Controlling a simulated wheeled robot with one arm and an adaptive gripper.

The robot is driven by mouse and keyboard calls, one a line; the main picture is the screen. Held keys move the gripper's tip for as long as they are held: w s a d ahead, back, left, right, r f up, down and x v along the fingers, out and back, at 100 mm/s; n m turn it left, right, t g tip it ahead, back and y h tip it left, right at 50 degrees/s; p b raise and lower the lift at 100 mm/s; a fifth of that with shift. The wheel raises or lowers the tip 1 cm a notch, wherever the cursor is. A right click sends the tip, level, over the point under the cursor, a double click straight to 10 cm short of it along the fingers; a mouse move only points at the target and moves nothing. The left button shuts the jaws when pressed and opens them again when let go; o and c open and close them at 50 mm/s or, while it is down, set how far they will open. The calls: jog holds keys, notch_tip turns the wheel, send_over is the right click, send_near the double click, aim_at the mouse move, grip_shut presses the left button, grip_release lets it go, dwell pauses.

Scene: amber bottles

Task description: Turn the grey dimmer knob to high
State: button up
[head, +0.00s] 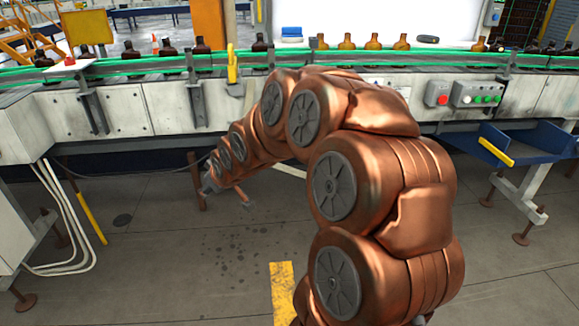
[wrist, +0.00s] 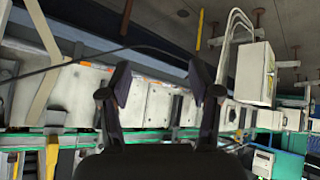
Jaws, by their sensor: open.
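My gripper (head: 228,194) hangs low in front of the conveyor, left of the picture's middle in the head view. In the wrist view my gripper (wrist: 160,84) shows two dark fingers spread apart with nothing between them. A grey control box (head: 477,94) with several green buttons is on the conveyor front at the right, far from my gripper. A small round grey part shows among its controls, too small to identify surely as the dimmer knob. No knob can be made out in the wrist view.
A red-button box (head: 437,94) sits left of the control box. Amber bottles (head: 372,41) stand along the conveyor. A blue tray (head: 508,144) with a yellow handle juts out below right. White hoses (head: 66,215) hang at the left. The floor before the conveyor is largely clear.

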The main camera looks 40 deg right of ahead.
jog(key=w+d+f+t+h+b, duration=0.1)
jog(key=w+d+f+t+b, duration=0.3)
jog(key=d, duration=0.4)
jog(key=w+d+f+t+h+b, duration=0.2)
jog(key=w+d+f+b, duration=0.3)
jog(key=d, duration=0.4)
jog(key=s+d+f+t+h+b, duration=0.25)
jog(key=d+b, duration=0.25)
jog(key=d, duration=0.4)
jog(key=s+d+f+t+h+b, duration=0.2)
jog(key=d+f+t+h+b, duration=0.15)
jog(key=d, duration=0.55)
jog(key=w+d+r+g+b, duration=0.1)
jog(key=w+d+r+b, duration=0.1)
jog(key=w, duration=0.5)
jog(key=shift+d+r+m, duration=0.4)
jog(key=shift+d+r, duration=0.2)
jog(key=shift+r, duration=0.1)
jog(key=shift+r, duration=0.1)
jog(key=c, duration=1.1)
